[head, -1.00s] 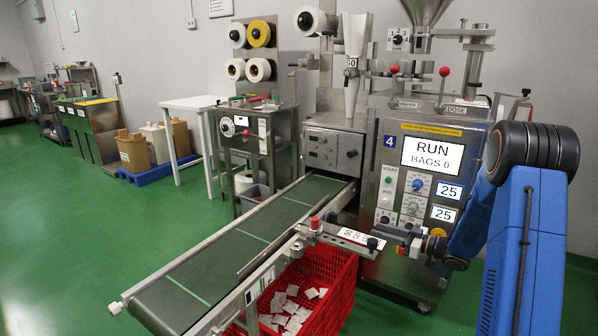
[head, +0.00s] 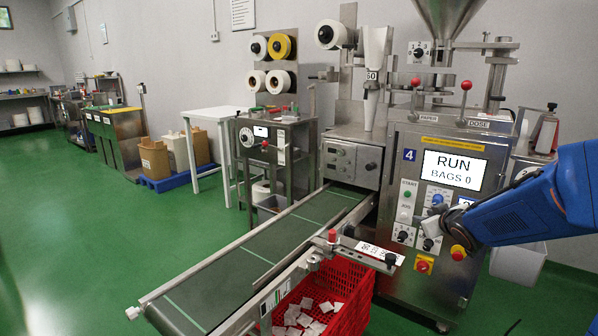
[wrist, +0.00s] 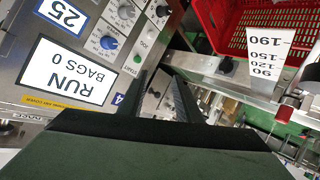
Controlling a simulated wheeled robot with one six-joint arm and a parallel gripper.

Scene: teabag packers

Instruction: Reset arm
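The task names no object, only my arm. In the head view my blue arm (head: 535,207) comes in from the right edge and reaches left across the front of the packing machine (head: 400,160). Its far end is near the knobs of the control panel, and I cannot make out the fingers there. In the wrist view my gripper (wrist: 164,76) shows two dark fingers set apart with nothing held between them. Beyond them are the machine's panel, upside down, and its RUN screen (wrist: 68,70); the screen also shows in the head view (head: 454,171).
A conveyor (head: 250,262) runs from the machine toward the lower left. A red crate (head: 350,295) with several teabags stands beside it. A scale plate (head: 378,254) on a bracket juts out near my arm. Green floor at left is free.

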